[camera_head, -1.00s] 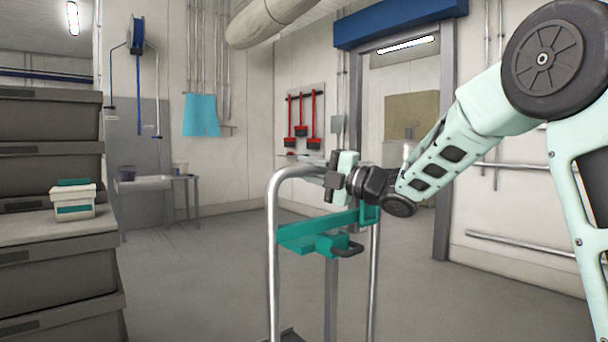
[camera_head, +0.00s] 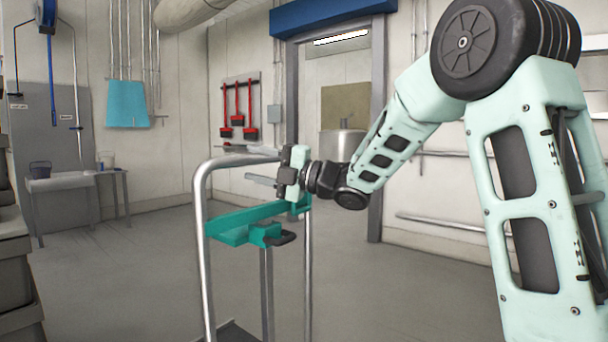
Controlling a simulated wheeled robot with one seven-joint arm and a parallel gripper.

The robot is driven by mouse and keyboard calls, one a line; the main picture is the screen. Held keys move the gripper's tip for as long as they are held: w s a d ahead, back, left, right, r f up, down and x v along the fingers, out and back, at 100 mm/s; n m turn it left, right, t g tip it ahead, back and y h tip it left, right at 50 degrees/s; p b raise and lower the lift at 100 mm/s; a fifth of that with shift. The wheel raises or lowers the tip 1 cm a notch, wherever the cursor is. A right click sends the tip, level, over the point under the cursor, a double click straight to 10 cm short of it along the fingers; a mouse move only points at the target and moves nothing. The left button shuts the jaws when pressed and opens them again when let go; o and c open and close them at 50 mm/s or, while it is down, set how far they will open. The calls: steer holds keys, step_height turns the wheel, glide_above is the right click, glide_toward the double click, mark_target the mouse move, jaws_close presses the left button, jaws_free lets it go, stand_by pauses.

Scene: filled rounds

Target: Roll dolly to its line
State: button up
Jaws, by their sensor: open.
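The dolly (camera_head: 200,235) stands upright at lower centre, with a grey tubular push frame, a teal crossbar and a teal block with a dark handle (camera_head: 284,238). A small part of its dark deck (camera_head: 236,333) shows at the bottom edge. My gripper (camera_head: 262,180) is open at the right side of the frame's top, just above the crossbar, with its fingers pointing left. I cannot tell whether it touches the frame. No floor line is seen.
Grey stacked crates (camera_head: 18,270) stand at the left edge. A sink table (camera_head: 75,182) is by the back wall. A doorway with a blue header (camera_head: 330,15) is behind my arm, with a metal pot (camera_head: 340,145) beyond. The floor (camera_head: 130,265) between crates and dolly is clear.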

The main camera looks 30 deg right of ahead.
steer(key=v, duration=1.3)
steer(key=shift+a+f, duration=0.1)
steer(key=shift+a, duration=0.05)
